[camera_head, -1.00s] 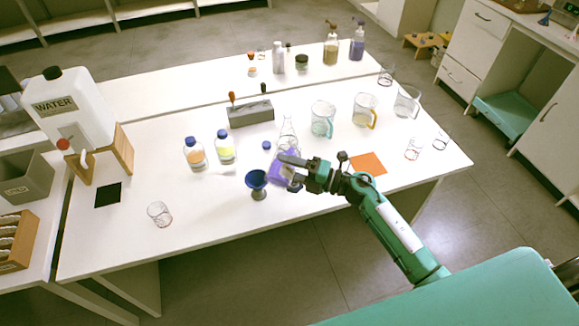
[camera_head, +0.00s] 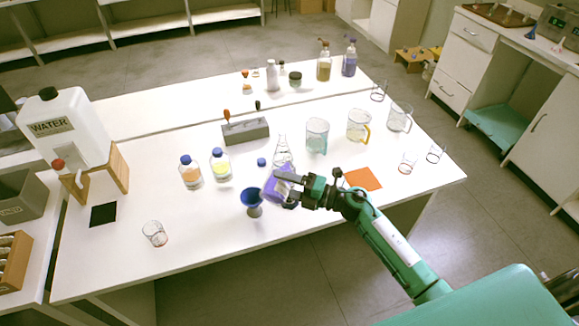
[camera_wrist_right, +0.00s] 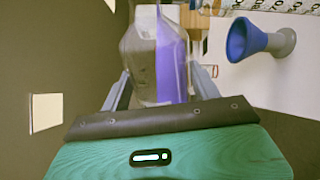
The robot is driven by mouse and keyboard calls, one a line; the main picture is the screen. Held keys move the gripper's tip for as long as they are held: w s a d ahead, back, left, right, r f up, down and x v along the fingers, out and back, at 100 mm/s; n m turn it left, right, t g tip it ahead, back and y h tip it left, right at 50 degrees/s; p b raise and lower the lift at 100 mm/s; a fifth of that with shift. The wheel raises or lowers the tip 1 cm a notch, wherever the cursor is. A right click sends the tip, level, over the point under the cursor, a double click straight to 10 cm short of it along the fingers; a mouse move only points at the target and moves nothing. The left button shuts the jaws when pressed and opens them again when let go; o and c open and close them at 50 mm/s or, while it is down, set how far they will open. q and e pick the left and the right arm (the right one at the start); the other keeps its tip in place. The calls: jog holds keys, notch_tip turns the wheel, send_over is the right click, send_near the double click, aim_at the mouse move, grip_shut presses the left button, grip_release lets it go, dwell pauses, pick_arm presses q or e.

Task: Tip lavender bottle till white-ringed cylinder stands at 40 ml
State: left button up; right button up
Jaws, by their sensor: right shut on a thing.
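The lavender bottle (camera_head: 276,188), clear with purple liquid, is held tilted toward the left in the head view. My right gripper (camera_head: 286,187) is shut on it, above the table. In the right wrist view the bottle (camera_wrist_right: 172,65) sits between the fingers (camera_wrist_right: 160,88), with purple along one side. A blue funnel-shaped vessel (camera_head: 252,197) stands just left of the bottle; it also shows in the wrist view (camera_wrist_right: 252,40). I cannot make out a white-ringed cylinder or its level. My left gripper is not in view.
A conical flask (camera_head: 283,152) stands just behind the bottle. Orange (camera_head: 190,173) and yellow (camera_head: 221,166) bottles with blue caps stand behind left. A grey block (camera_head: 245,131), several jugs and an orange mat (camera_head: 362,179) are around. The front left table holds a beaker (camera_head: 154,234).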

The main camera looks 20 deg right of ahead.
jog(key=shift+m+p, duration=0.5)
jog(key=shift+p, duration=0.05)
dwell(2.2)
jog(key=shift+f+n+b, duration=0.3)
jog(key=shift+f+b, duration=0.1)
jog(key=shift+b, duration=0.25)
jog(key=shift+s+f+n+b, duration=0.1)
jog(key=shift+f+n+b, duration=0.15)
jog(key=shift+n+b, duration=0.65)
jog(key=shift+a+n+b, duration=0.1)
jog(key=shift+n+b, duration=0.2)
jog(key=shift+b, duration=0.1)
jog(key=shift+r, duration=0.1)
